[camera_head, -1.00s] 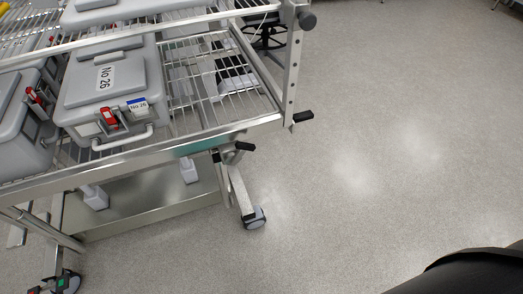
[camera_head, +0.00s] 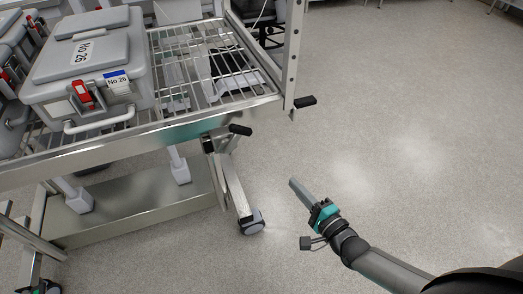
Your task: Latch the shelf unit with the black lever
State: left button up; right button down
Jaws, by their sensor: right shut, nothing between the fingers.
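The shelf unit (camera_head: 150,135) is a metal frame with a wire rack, at the left of the head view. A black lever (camera_head: 240,130) sticks out under its front rail near the right corner. Another black handle (camera_head: 305,102) sticks out to the right from the upright post, a little higher. I cannot tell from the picture whether either is latched. My right gripper (camera_head: 298,187) is shut and empty, over the floor to the right of the shelf unit. My left gripper is not in view.
A grey lidded box (camera_head: 85,65) labelled No 26, with a red latch, stands on the rack. More grey boxes are at the far left. A leg with a caster wheel (camera_head: 252,222) stands below the corner. The floor (camera_head: 420,120) at the right is clear.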

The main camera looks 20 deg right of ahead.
aim_at(233, 138)
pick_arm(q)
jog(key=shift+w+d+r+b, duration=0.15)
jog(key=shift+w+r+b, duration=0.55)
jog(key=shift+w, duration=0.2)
pick_arm(e)
jog(key=r+m, duration=0.1)
jog(key=r, duration=0.1)
jog(key=r+m+t, duration=0.1)
jog(key=r+m, duration=0.1)
jog(key=w+r+m+t+y, duration=0.1)
jog(key=shift+a+r, duration=0.3)
jog(key=shift+r, duration=0.1)
jog(key=shift+w, duration=0.1)
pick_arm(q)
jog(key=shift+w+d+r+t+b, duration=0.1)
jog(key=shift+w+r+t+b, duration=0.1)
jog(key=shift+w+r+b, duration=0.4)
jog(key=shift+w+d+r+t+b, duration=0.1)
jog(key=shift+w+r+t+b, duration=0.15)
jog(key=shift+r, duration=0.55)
pick_arm(e)
jog(key=w+a+r, duration=0.3)
jog(key=w+a, duration=0.2)
jog(key=w, duration=0.4)
jog(key=shift+w+a+r, duration=0.2)
jog(key=shift+a+r, duration=0.1)
